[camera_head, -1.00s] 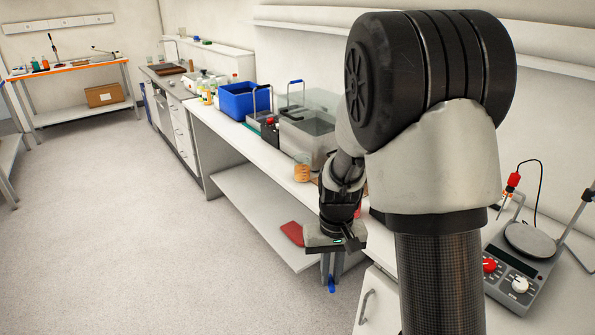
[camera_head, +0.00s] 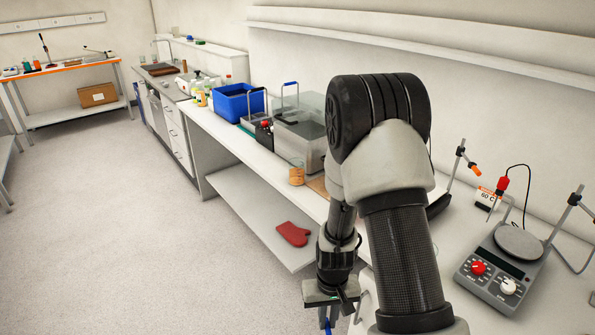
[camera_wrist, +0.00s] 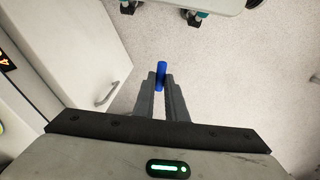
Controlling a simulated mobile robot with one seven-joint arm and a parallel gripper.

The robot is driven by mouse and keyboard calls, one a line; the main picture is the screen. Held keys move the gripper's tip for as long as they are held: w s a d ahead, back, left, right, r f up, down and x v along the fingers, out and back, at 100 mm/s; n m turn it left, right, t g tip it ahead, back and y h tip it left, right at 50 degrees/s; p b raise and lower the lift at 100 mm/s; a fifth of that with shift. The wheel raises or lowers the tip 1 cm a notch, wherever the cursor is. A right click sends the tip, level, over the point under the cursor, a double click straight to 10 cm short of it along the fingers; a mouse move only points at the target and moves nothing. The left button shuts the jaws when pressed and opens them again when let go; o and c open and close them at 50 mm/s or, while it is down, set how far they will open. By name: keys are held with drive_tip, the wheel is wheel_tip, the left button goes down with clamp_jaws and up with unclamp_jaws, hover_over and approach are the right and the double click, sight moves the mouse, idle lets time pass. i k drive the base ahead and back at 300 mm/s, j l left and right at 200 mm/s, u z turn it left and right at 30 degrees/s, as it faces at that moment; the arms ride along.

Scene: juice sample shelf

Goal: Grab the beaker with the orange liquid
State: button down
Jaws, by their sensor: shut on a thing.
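A bit of the blue cylinder shows below the gripper in the head view (camera_head: 328,325). The beaker is not in the wrist view.
A red mitt (camera_head: 293,234) lies on the lower shelf. A hotplate (camera_head: 517,240) is at right. A white cabinet door (camera_wrist: 70,55) is beside my gripper. The floor at left is clear.

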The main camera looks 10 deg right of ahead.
sight(296, 180)
drive_tip(key=i+j+z, duration=0.15)
drive_tip(key=z, duration=0.25)
drive_tip(key=i+j+z, duration=0.1)
drive_tip(key=z, duration=0.35)
drive_tip(key=i+j+z, duration=0.15)
drive_tip(key=j, duration=0.15)
drive_tip(key=j+z, duration=0.15)
drive_tip(key=j, duration=0.15)
drive_tip(key=i+j+z, duration=0.1)
drive_tip(key=j, duration=0.25)
drive_tip(key=i+j, duration=0.1)
drive_tip(key=j, duration=0.35)
drive_tip(key=i+j+z, duration=0.1)
drive_tip(key=j, duration=0.4)
drive_tip(key=i+j, duration=0.15)
drive_tip(key=j, duration=0.3)
drive_tip(key=i+j+z, duration=0.1)
drive_tip(key=j, duration=0.35)
